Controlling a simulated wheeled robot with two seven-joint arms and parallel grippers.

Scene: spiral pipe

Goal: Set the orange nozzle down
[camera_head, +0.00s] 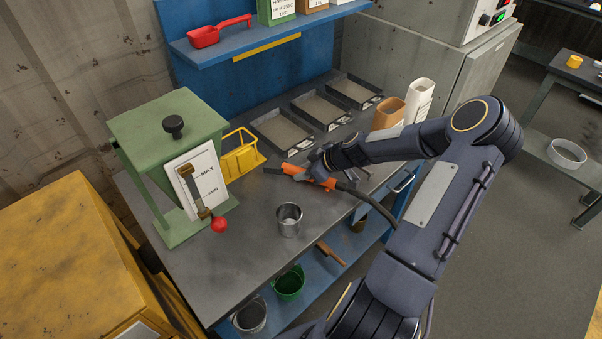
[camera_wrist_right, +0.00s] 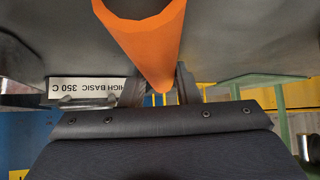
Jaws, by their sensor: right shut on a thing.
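The orange nozzle (camera_head: 325,182) is over the right part of the grey workbench (camera_head: 245,262) in the head view. A dark tip points left from it and a dark hose runs off to the right. My right gripper (camera_head: 303,174) is shut on the nozzle. In the right wrist view the orange nozzle (camera_wrist_right: 155,40) runs between the two fingers of my right gripper (camera_wrist_right: 160,88). Whether the nozzle touches the bench top is hard to tell. A yellow holder (camera_head: 240,158) stands to its left. My left gripper is not in view.
A metal cup (camera_head: 289,219) stands near the front edge, below the nozzle. A green hopper (camera_head: 168,130) with a red-knobbed lever is at the left. Several shallow trays (camera_head: 283,131) line the back. A brown container (camera_head: 388,113) stands at the back right. Bench top left of the cup is clear.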

